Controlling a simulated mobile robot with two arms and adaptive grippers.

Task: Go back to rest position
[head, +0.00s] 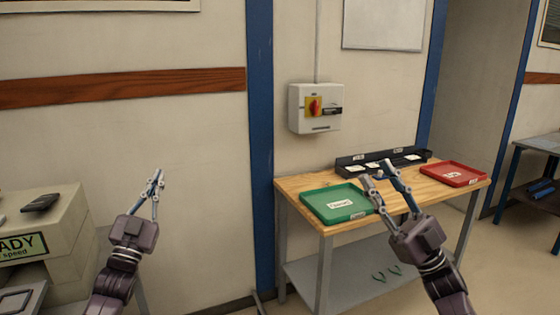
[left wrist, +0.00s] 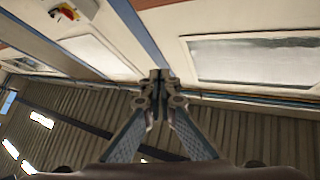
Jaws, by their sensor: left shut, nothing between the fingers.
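My left gripper (head: 157,176) is raised in front of the bare wall, left of the blue post in the head view. Its two fingers point up and are shut, with nothing between them. In the left wrist view its fingertips (left wrist: 158,78) meet, pointing toward the upper wall and ceiling. My right gripper (head: 378,175) is in front of the wooden-topped table (head: 302,184), over its front edge in the picture. Its fingers stand apart. A small blue patch shows by its tips, and I cannot tell whether it is part of a finger.
A green tray (head: 318,212), a black tray (head: 347,171) and a red tray (head: 453,184) are on the table. A switch box (head: 315,108) is on the wall behind. A beige machine (head: 75,215) stands at the left. Free room lies between the arms.

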